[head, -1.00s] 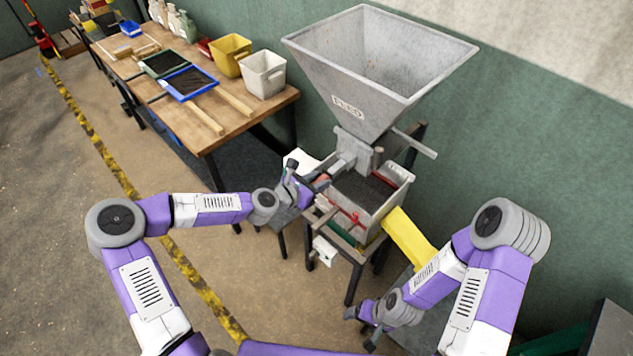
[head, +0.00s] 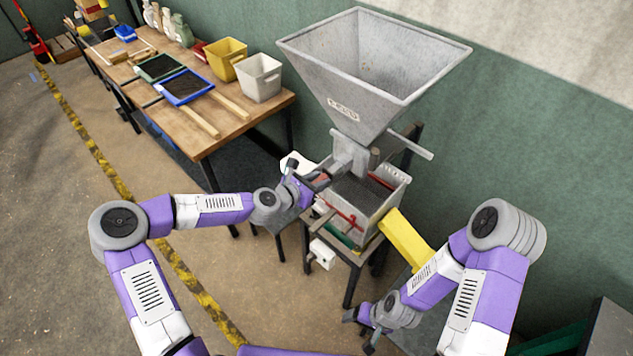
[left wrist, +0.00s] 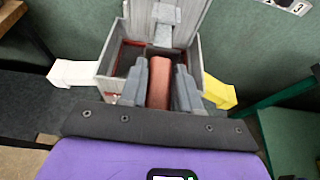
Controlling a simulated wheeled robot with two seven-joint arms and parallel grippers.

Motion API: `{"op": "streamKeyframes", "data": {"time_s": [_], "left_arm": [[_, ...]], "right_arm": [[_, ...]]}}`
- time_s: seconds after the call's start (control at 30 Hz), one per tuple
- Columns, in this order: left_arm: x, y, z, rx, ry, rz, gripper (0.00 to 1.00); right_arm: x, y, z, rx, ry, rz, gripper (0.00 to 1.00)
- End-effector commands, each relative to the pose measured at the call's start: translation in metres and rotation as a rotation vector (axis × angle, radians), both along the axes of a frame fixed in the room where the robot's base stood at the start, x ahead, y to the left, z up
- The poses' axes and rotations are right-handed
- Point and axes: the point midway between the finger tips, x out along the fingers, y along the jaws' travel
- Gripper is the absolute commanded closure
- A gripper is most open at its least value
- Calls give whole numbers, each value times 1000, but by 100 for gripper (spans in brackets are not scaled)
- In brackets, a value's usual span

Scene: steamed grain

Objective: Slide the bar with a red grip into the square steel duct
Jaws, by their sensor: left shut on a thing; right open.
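The bar's red grip (left wrist: 158,82) sits upright between the fingers of my left gripper in the left wrist view; the rest of the bar is hidden. My left gripper (head: 318,180) is shut on this grip, at the left side of the machine just below the hopper. A square grey steel duct (head: 346,152) stands under the hopper, close to the fingertips. A grey steel part (left wrist: 163,34) also shows straight beyond the grip in the left wrist view. I cannot tell whether the bar is inside the duct. My right gripper (head: 364,330) is open and empty, low at the front.
The grey hopper (head: 370,75) rises above the machine's open box (head: 392,205). A yellow chute (head: 405,238) leaves its right side and a white one (left wrist: 75,73) its left. A wooden bench (head: 225,122) with trays and bins stands left. Floor at front left is clear.

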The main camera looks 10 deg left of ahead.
Motion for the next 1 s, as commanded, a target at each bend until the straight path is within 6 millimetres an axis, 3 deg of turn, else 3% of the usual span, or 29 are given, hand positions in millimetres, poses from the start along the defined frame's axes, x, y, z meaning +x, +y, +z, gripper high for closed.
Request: {"op": "streamKeyframes", "data": {"time_s": [1.0], "left_arm": [[16, -13, 1, -2, -4, 0, 100]], "right_arm": [[0, 0, -2, 0, 0, 0, 21]]}}
